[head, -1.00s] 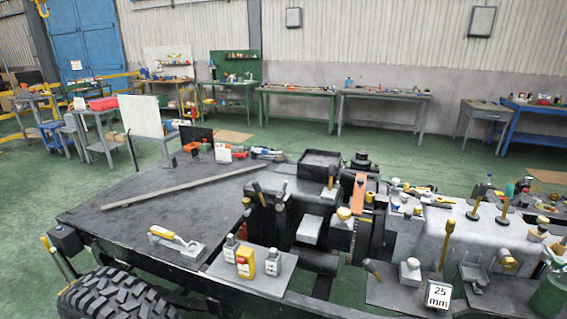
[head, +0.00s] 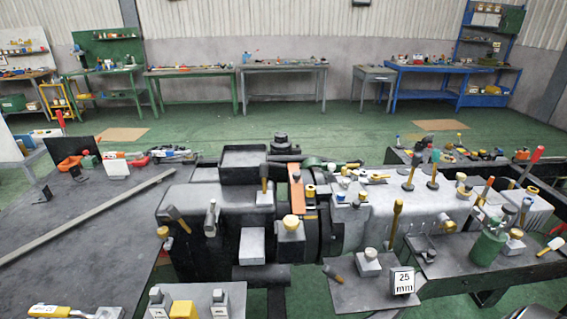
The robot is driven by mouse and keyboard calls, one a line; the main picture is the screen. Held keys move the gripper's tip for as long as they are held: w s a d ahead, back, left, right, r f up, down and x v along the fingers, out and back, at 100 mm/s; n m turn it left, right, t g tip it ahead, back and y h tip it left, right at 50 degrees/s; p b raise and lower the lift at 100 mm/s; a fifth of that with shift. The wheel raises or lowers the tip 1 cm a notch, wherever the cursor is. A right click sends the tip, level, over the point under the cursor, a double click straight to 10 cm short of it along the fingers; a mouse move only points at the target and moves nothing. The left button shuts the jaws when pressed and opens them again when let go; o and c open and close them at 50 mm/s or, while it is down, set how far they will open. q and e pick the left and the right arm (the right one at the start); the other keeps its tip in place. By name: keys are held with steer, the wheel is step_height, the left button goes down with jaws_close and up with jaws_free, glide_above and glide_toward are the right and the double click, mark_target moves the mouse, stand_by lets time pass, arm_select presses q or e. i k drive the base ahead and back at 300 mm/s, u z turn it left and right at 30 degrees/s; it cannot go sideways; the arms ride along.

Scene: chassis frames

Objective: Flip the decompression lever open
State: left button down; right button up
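Several levers and handles show in the head view, and I cannot tell which is the decompression lever. A brown-handled lever (head: 178,219) leans at the left of the dark engine block, with a grey lever (head: 210,218) beside it. A lever with a tan handle (head: 264,178) stands upright on a light block. A yellow-handled lever (head: 50,311) lies at the bottom left, cut by the frame edge. Neither of my grippers is in view.
A long flat bar (head: 85,215) lies across the dark chassis deck. A plate with a "25 mm" block (head: 403,281) sits in front of the engine. A green can (head: 487,247) stands at right. Green floor (head: 240,129) is open behind the chassis, before the benches.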

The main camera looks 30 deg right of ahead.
mark_target(263, 167)
steer(key=z, duration=0.65)
steer(key=i, duration=0.55)
steer(key=z, duration=0.6)
